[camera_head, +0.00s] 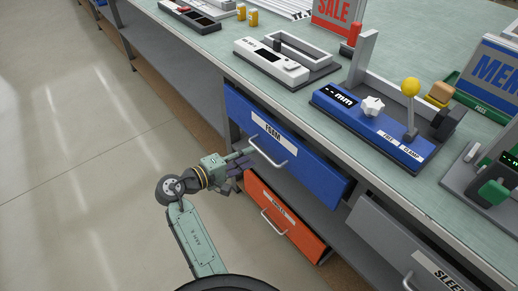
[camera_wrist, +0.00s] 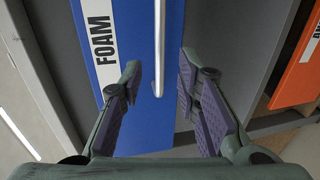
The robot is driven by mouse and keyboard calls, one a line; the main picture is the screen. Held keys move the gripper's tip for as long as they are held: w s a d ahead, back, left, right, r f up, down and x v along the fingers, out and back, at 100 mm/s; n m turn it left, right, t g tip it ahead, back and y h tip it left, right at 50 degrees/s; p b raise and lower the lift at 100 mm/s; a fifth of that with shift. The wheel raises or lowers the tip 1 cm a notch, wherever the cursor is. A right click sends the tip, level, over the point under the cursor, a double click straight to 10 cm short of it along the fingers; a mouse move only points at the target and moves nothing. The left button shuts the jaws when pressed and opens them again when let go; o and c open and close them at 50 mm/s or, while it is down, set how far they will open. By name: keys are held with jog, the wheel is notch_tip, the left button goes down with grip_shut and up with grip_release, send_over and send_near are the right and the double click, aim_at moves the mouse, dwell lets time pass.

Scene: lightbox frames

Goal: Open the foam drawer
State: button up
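The foam drawer (camera_head: 315,172) has a blue front with a white FOAM label and a pale bar handle (camera_head: 270,157). It hangs under the bench top. In the wrist view the blue front (camera_wrist: 135,30) and the handle (camera_wrist: 158,55) run up the middle of the picture. My gripper (camera_head: 245,161) is at the left end of the drawer front, close to the handle. In the wrist view my gripper (camera_wrist: 159,75) is open, with one finger on each side of the handle's lower end and gaps visible. Whether a finger touches the drawer front I cannot tell.
An orange drawer (camera_head: 285,222) with its own handle is just below. A grey drawer (camera_head: 400,245) labelled SLEE... is to the right. The bench top (camera_head: 400,65) carries a blue device (camera_head: 370,125), a white device (camera_head: 275,65) and signs. The floor (camera_head: 90,150) to the left is clear.

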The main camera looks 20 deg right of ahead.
aim_at(260, 150)
jog(key=p+x, duration=0.1)
jog(key=x, duration=0.5)
jog(key=shift+c, duration=0.2)
grip_shut()
dwell(0.6)
